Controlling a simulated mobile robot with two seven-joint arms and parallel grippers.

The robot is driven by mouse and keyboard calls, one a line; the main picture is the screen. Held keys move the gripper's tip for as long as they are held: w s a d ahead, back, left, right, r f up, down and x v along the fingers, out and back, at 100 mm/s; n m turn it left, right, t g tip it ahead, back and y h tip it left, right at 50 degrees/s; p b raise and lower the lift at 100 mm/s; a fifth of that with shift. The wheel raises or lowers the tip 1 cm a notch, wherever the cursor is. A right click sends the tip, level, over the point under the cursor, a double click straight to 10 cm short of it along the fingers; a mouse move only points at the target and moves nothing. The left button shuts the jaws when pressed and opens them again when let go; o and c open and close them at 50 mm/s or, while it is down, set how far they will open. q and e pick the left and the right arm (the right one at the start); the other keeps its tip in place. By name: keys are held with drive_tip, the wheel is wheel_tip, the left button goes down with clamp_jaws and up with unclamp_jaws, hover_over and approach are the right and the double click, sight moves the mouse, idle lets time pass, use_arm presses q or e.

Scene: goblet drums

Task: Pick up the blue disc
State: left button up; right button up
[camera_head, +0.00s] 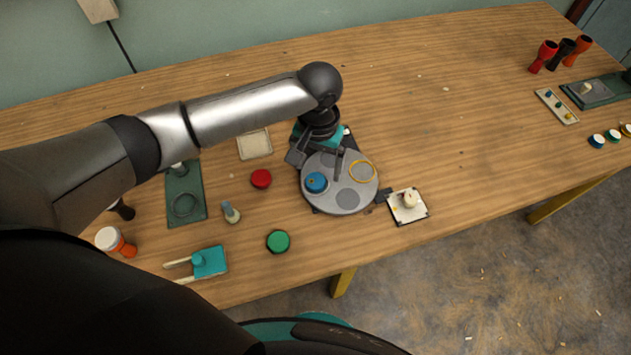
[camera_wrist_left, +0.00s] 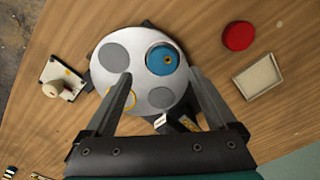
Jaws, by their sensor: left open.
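The blue disc (camera_head: 316,182) lies on the round grey plate (camera_head: 325,204), at the plate's left side in the head view. My left gripper (camera_head: 318,158) is above the plate's far side. In the left wrist view its two fingers (camera_wrist_left: 158,76) are spread apart with nothing between them, and the disc lies ahead of the tips, nearer the right finger. My right gripper is not in view.
A red disc (camera_head: 261,179) and a green disc (camera_head: 278,242) lie on the wooden table left of the plate. A beige tray (camera_head: 254,145) is behind the red disc. A white square base with a knob (camera_head: 408,205) stands right of the plate. The table's middle right is clear.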

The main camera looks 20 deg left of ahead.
sight(315, 181)
use_arm(q)
drive_tip(key=f, duration=0.2)
drive_tip(key=f+b, duration=0.1)
drive_tip(key=f, duration=0.1)
drive_tip(key=shift+s+a+f, duration=0.15)
drive_tip(key=shift+a, duration=0.05)
drive_tip(key=shift+c, duration=0.3)
clamp_jaws()
